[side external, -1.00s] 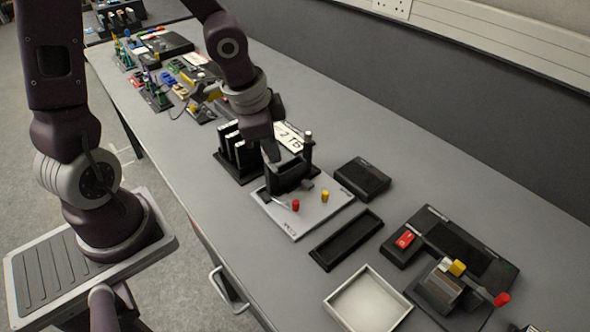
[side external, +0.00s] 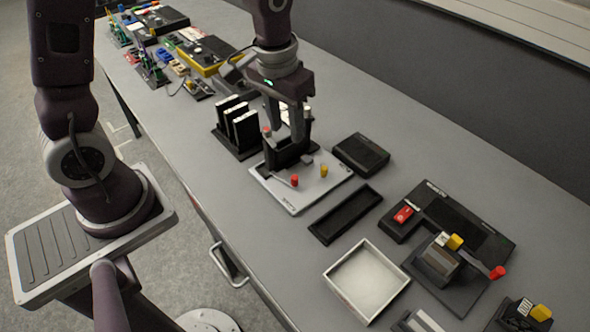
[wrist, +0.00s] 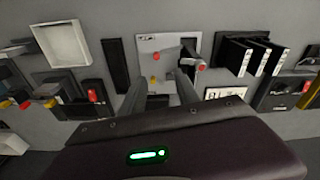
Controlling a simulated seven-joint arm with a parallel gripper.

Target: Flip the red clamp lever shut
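A light grey plate (side external: 312,197) carries a black block (side external: 285,155) with a red-tipped lever (side external: 294,181) low at its front, a yellow-tipped one (side external: 324,171) beside it, and another red tip (side external: 267,131) near the block's top. Another red-tipped lever (side external: 497,272) sticks out from a fixture at right. I cannot tell which red one is the clamp lever. My gripper (side external: 286,118) is open, pointing down over the block; its fingers (wrist: 161,90) hide part of it.
A black slotted rack (side external: 236,130) stands close left of the plate. A black box (side external: 361,154), a black tray (side external: 345,214) and a white tray (side external: 367,280) lie to its right. A red rocker (side external: 403,214) sits on a black unit.

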